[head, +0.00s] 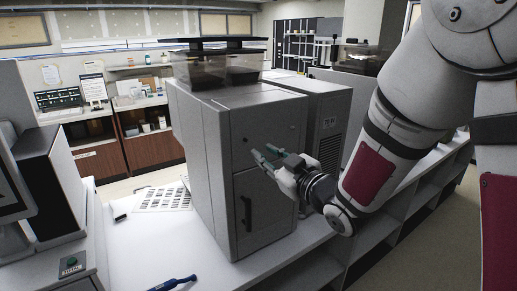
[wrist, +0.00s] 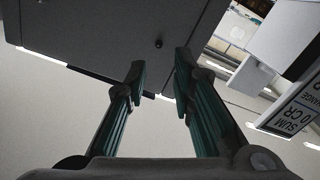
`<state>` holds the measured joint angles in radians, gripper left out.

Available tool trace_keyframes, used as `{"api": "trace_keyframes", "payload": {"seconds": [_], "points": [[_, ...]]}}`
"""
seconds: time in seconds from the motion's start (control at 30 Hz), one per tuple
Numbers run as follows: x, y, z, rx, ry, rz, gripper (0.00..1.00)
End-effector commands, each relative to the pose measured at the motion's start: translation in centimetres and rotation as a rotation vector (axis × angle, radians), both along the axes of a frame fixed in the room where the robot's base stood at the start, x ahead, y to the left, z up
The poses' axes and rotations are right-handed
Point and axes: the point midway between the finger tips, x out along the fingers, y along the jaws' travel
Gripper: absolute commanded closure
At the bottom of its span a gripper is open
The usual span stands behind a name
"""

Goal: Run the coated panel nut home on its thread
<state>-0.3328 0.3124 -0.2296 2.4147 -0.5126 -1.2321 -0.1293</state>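A small dark round piece on the grey machine's front panel (head: 268,136) looks like the panel nut (head: 246,140). In the wrist view the dark nut (wrist: 158,43) stands out from the grey panel, beyond and roughly between my fingertips. Its thread and how far it is seated are too small to tell. My gripper (head: 264,158) is in front of the panel, its fingers pointing left. In the wrist view my gripper (wrist: 160,68) is open, with two green-and-black fingers apart and nothing between them. The fingers do not appear to touch the nut.
The machine has a dark vertical handle (head: 246,213) below the nut. A blue tool (head: 172,284), a printed sheet (head: 163,197) and a small black item (head: 120,217) lie on the white counter. A display (wrist: 293,112) shows at right in the wrist view.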

Motion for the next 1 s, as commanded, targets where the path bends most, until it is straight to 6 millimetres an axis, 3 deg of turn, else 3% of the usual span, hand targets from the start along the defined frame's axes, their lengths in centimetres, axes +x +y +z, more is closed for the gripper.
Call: {"api": "trace_keyframes", "payload": {"seconds": [0.6,0.7,0.73,1.0], "points": [[6.9,4.7,-0.1,0.0,0.0,0.001,0.77],[6.7,4.5,0.0,0.0,0.002,-0.002,0.97],[6.7,4.5,0.0,0.0,0.002,-0.002,1.0],[6.7,4.3,0.1,0.08,0.054,-0.003,1.0]]}}
